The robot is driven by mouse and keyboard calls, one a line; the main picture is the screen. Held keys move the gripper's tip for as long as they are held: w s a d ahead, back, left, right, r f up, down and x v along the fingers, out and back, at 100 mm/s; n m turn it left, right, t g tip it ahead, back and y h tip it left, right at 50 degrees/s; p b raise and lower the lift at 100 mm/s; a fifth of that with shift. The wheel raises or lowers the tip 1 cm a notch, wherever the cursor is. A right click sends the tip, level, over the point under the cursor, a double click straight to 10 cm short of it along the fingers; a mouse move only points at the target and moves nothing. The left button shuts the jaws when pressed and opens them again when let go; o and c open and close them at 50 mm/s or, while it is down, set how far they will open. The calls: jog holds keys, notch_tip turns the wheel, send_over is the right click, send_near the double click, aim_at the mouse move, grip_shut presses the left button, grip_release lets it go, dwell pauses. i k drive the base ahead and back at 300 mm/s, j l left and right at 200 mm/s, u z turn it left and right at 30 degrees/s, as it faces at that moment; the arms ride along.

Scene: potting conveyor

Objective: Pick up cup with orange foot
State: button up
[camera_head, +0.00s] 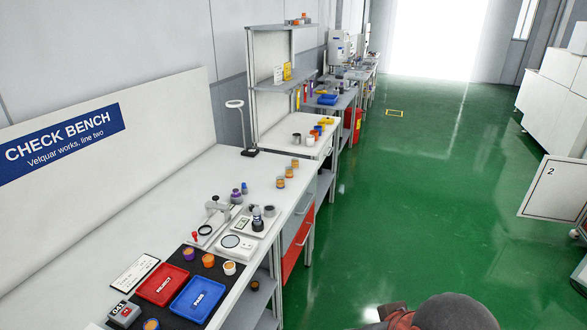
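Several small cups stand on the white check bench (150,222). On or beside the dark mat are a purple cup with an orange top (188,253), an orange and dark cup (208,260), a white cup with an orange top (229,268) and a blue and orange cup (151,324). Three orange-toned cups (280,181) stand in a row near the bench's far right edge. They are too small to tell which has an orange foot. A dark rounded part of my arm shows at the bottom right; my gripper's fingers are not in view.
A red tray (163,284) and a blue tray (198,299) lie on the mat. A scale (236,246), a stand and a lamp (241,128) occupy the bench. More benches continue behind.

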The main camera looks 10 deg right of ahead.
aim_at(289, 170)
jog(key=i+l+u, duration=0.15)
jog(key=i+l, duration=0.9)
jog(key=i, duration=0.4)
jog(key=i+l+u, duration=0.2)
jog(key=i+l, duration=1.05)
jog(key=i, duration=0.2)
